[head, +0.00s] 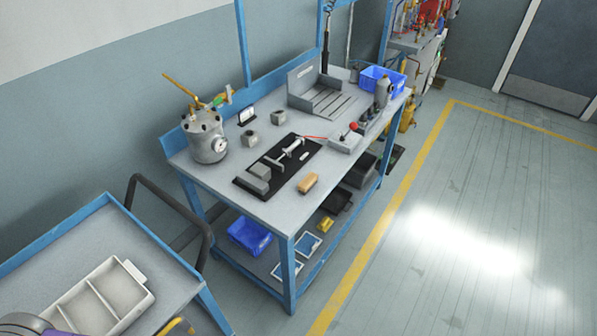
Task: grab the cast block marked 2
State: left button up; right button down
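Two small grey blocks stand on the workbench (225,183). The nearer block (249,139) is behind the black mat, and the farther block (278,117) is to its right and further back. Each has a dark spot or opening on top. I cannot read a number on either, so I cannot tell which is marked 2. Further grey metal parts (259,172) lie on the black mat (304,146). Neither of my grippers shows in the head view. Both blocks stand free on the bench top.
A pressure pot (205,138) with a gauge stands left of the blocks. A stepped grey fixture (318,95), a blue bin (381,79) and a tan block (308,183) are also on the bench. A cart with a white divided tray (88,307) stands front left. Open floor lies right.

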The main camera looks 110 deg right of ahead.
aim_at(260, 170)
jog(key=z, duration=4.25)
